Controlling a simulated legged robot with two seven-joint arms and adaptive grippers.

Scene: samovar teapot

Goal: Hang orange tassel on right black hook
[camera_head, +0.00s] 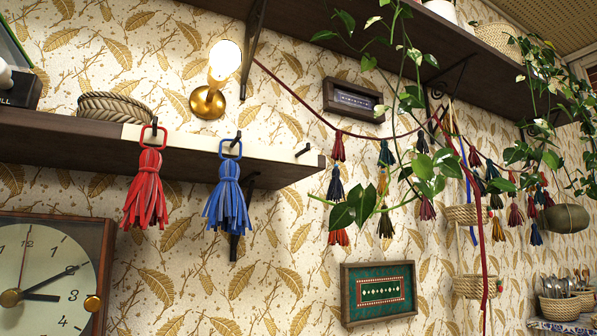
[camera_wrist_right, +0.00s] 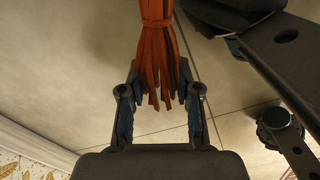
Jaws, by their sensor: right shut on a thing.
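The orange tassel (camera_wrist_right: 158,45) shows in the right wrist view, its strands pointing toward the palm and its top cut off by the frame edge. My right gripper (camera_wrist_right: 160,75) is shut on it, a finger on each side of the strands. In the head view the right black hook (camera_head: 303,150) is bare, near the right end of the shelf's front edge. A red tassel (camera_head: 146,190) hangs by its loop on the left hook. A blue tassel (camera_head: 228,190) hangs on the middle hook. Neither gripper nor the orange tassel shows in the head view.
The dark wooden shelf (camera_head: 60,137) carries a woven basket (camera_head: 115,106). A lit wall lamp (camera_head: 218,75) is above it, and a clock (camera_head: 50,270) below left. Trailing plant leaves (camera_head: 355,205) and a tassel garland (camera_head: 337,185) hang right of the shelf end.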

